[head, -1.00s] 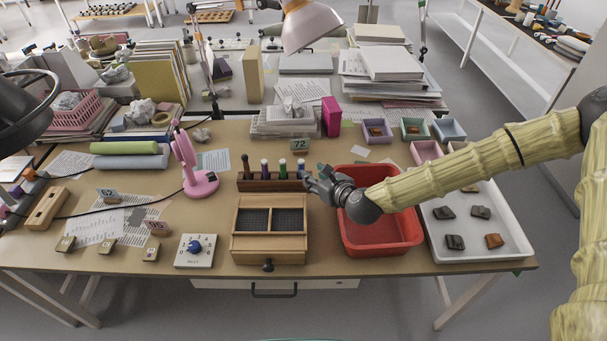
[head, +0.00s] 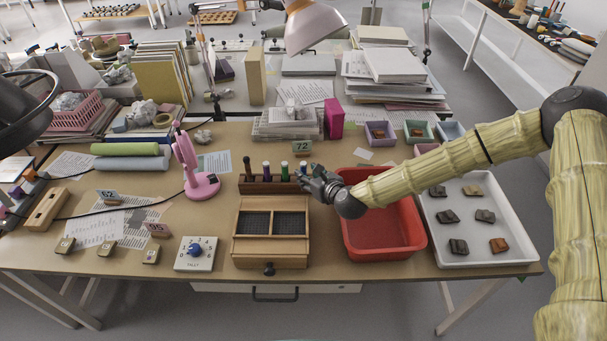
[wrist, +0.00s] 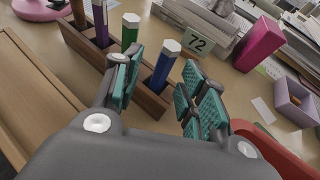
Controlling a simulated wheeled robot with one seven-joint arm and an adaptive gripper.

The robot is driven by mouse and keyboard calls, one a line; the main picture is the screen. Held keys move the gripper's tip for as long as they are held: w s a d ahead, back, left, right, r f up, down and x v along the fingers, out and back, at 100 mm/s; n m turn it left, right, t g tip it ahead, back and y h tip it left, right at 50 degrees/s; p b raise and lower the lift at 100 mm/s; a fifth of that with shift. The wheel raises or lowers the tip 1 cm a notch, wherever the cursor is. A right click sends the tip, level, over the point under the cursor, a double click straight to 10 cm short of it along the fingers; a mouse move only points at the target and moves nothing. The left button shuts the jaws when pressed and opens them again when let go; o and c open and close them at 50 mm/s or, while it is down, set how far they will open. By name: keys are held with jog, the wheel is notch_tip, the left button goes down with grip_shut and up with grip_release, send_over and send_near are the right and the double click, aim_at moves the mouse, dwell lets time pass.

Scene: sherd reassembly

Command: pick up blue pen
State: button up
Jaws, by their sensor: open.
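The blue pen (wrist: 163,68) stands upright in the end slot of a dark wooden rack, with a pale hexagonal cap. In the head view my gripper (head: 308,179) is at the rack's right end and partly hides the blue pen. In the wrist view my gripper (wrist: 158,90) is open, and the blue pen shows between its two teal-padded fingers, with no clear contact. The rack (head: 266,185) also holds a green pen (wrist: 129,31), a purple pen (wrist: 100,22) and a brown one (head: 247,168).
A red bin (head: 384,238) stands right of the rack, partly under my arm. A wooden box with two mesh compartments (head: 271,204) lies in front. A "72" card (head: 302,148) stands behind. A pink fan (head: 203,184) is to the left.

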aim_at(305, 171)
jog(key=shift+d+p+x, duration=0.2)
jog(key=shift+p+x, duration=0.75)
jog(key=shift+x, duration=1.45)
jog(key=shift+w+r, duration=0.1)
grip_shut()
